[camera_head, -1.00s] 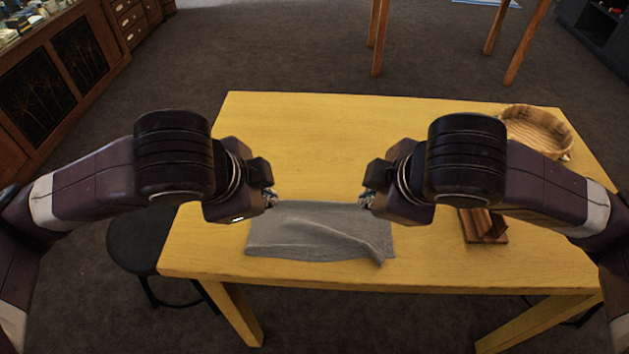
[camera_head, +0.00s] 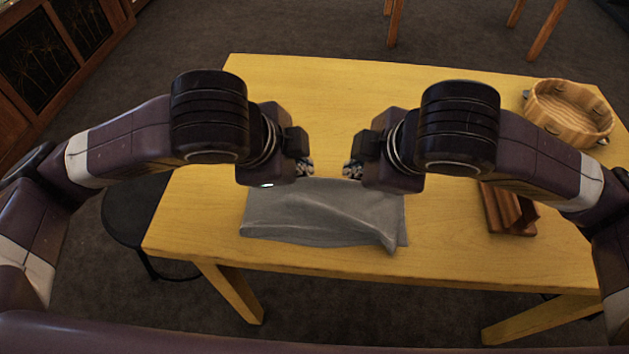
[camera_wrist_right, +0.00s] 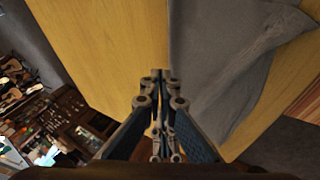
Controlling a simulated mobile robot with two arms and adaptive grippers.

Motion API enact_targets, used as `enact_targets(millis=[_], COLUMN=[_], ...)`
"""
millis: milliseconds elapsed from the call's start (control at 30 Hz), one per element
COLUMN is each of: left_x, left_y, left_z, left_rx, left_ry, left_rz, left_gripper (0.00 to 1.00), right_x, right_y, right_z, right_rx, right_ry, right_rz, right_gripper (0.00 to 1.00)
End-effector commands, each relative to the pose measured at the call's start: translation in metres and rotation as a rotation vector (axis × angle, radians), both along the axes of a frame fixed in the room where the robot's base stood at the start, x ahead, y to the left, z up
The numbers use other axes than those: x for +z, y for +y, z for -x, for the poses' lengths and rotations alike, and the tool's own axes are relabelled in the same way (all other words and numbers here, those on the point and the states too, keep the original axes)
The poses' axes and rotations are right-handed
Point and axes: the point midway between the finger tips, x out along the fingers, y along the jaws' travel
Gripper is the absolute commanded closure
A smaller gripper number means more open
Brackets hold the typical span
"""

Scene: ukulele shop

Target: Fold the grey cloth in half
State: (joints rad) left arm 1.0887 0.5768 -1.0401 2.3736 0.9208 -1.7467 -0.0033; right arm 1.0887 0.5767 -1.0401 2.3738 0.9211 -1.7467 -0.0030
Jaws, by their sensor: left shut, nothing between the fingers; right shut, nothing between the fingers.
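The grey cloth (camera_head: 318,217) lies on the yellow table, close to its front edge, with a ridge and a loose corner at its right front. It also shows in the right wrist view (camera_wrist_right: 225,55). My left gripper (camera_head: 308,169) is shut and empty near the cloth's far edge, left of its middle. My right gripper (camera_head: 349,171) is shut and empty near the same edge, right of its middle. In the right wrist view its closed fingertips (camera_wrist_right: 160,75) appear beside a cloth edge. I cannot tell whether either gripper touches the cloth.
The yellow table (camera_head: 330,85) is bare behind the grippers. A round wooden tray (camera_head: 568,112) stands at the back right. A brown wooden stand (camera_head: 508,210) is right of the cloth. A dark stool (camera_head: 135,215) is beside the table's left side.

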Motion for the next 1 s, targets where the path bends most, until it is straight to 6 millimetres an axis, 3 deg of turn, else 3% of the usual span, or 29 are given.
enact_targets(millis=[333, 700, 867, 967, 1000], left_x=[-0.001, -0.040, -0.024, -0.002, -0.009], left_y=[-0.001, -0.001, -0.001, -0.001, 0.012], left_z=[0.000, 0.000, -0.001, -0.001, -0.001], left_rx=[0.001, 0.000, 0.001, 0.000, 0.008], left_ry=[-0.001, 0.000, -0.004, -0.006, 0.001], left_rz=[-0.001, -0.001, 0.000, 0.001, -0.002], left_gripper=[1.00, 1.00, 1.00, 1.00, 1.00], right_x=[-0.001, -0.041, -0.025, -0.002, -0.009], right_y=[0.001, 0.001, 0.001, 0.001, -0.012], right_z=[0.000, 0.000, -0.001, -0.001, -0.001], right_rx=[-0.001, 0.000, -0.001, 0.000, -0.009], right_ry=[-0.001, 0.000, -0.005, -0.006, 0.001], right_rz=[0.001, 0.001, 0.000, 0.000, 0.003], right_gripper=[1.00, 1.00, 1.00, 1.00, 1.00])
